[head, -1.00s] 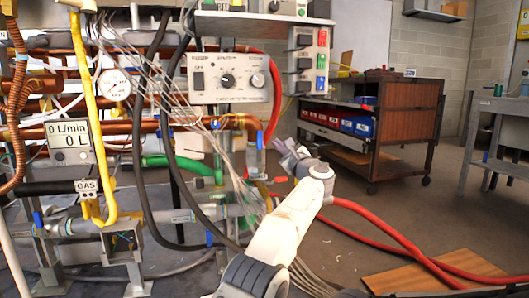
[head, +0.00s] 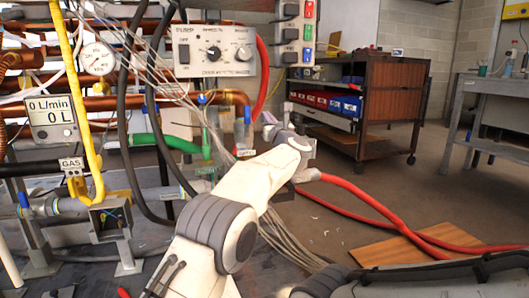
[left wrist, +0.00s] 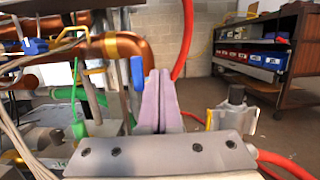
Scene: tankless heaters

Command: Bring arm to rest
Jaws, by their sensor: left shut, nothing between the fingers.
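My left arm reaches up from the bottom middle of the head view, with its left gripper (head: 270,128) pointing away near the pipework. In the left wrist view, the two pale purple fingers of the left gripper (left wrist: 160,95) lie together, shut, with nothing between them. A blue valve handle (left wrist: 137,74) shows just left of the fingers; I cannot tell whether it touches them. Part of my other arm shows at the bottom right of the head view, but the right gripper is out of view.
A control box with knobs (head: 213,50), a flow meter reading 0 L/min (head: 54,118), a yellow gas pipe (head: 78,100) and copper pipes crowd the left. Red hoses (head: 375,205) cross the floor by a wooden board (head: 400,248). A cart (head: 390,95) and a grey bench (head: 500,90) stand behind.

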